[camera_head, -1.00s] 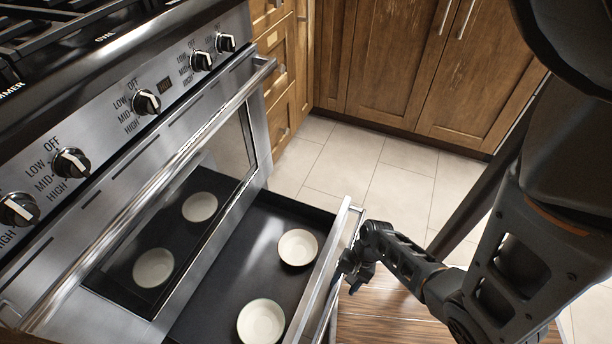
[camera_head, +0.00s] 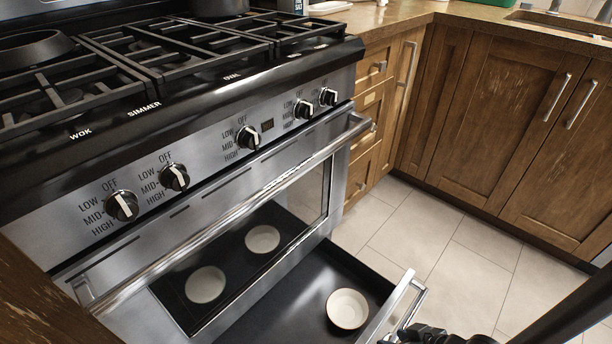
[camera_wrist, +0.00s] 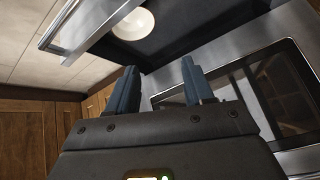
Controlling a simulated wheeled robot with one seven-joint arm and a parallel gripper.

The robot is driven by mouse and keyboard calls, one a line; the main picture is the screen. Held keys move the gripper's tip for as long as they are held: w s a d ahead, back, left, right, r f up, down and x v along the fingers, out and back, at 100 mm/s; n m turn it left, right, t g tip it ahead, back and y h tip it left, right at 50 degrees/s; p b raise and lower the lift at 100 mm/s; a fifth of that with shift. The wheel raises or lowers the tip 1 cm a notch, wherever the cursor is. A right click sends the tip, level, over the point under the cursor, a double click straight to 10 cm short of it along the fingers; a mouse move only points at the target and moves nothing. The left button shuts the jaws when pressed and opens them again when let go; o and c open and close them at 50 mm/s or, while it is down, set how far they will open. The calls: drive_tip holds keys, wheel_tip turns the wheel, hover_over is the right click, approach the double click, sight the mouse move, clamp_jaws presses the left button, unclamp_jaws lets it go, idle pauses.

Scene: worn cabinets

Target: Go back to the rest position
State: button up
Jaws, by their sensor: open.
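My gripper (camera_wrist: 161,82) shows in the wrist view with its two blue fingers apart and nothing between them. The fingertips are hidden there. In the wrist view the drawer handle (camera_wrist: 88,27) lies up and to the left of the fingers, apart from them.
The drawer under the oven (camera_head: 190,240) is pulled out, with a pale bowl (camera_head: 347,308) inside. The oven glass mirrors bowls. Wooden cabinets (camera_head: 500,130) stand at the right. Tiled floor (camera_head: 450,250) lies clear between. Burner grates (camera_head: 150,50) top the stove.

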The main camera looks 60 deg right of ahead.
drive_tip(key=w+a+r+n+t+y, duration=0.1)
drive_tip(key=w+a+r+n+t, duration=0.2)
drive_tip(key=r, duration=0.7)
drive_tip(key=a+r+n+t+y, duration=0.1)
drive_tip(key=a+r+n+t, duration=0.1)
drive_tip(key=a+r, duration=0.6)
drive_tip(key=w+a+r+n+t+y, duration=0.1)
drive_tip(key=w+a+r+n+t, duration=0.15)
drive_tip(key=r, duration=0.95)
wheel_tip(320, 180, up, 16)
drive_tip(key=p, duration=1.5)
drive_tip(key=shift+s+f+n+t+p, duration=0.15)
drive_tip(key=shift+s+n+t+p, duration=0.05)
drive_tip(key=shift+n+t+p, duration=0.2)
drive_tip(key=shift+d, duration=0.1)
